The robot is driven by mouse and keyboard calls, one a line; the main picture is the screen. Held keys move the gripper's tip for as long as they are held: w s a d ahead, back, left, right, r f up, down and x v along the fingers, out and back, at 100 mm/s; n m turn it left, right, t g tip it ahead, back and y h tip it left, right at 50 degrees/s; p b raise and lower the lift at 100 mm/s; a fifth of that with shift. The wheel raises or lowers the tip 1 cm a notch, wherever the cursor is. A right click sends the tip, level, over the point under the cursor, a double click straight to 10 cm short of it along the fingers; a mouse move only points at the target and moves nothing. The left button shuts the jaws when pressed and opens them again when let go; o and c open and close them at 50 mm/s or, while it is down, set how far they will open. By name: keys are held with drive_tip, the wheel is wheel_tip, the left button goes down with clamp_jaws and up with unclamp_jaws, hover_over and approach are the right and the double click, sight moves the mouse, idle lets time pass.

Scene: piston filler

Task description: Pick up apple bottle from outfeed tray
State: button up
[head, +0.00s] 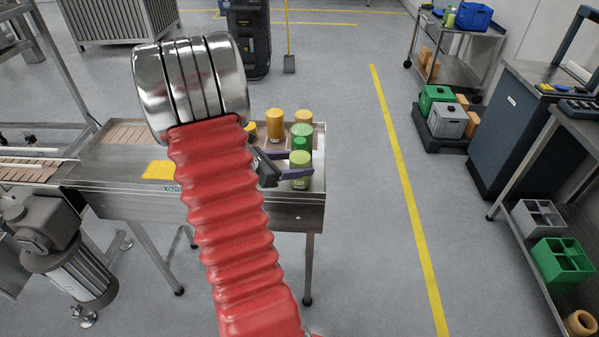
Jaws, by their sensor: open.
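The outfeed tray (285,212) is a steel tray at the end of the conveyor, holding several bottles at its right end. A light green bottle (300,162), likely the apple one, stands upright at the near right, with a pale label. My gripper (301,165) is open, its purple fingers on the far and near sides of this bottle. I cannot tell whether they touch it. My red-sleeved arm hides part of the tray and the gripper's base.
A yellow plate (158,169) is on the tray's left.

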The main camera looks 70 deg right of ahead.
drive_tip(key=shift+s+d, duration=0.1)
drive_tip(key=shift+x, duration=2.55)
drive_tip(key=shift+s, duration=0.1)
drive_tip(key=shift+c, duration=0.4)
drive_tip(key=c, duration=1.1)
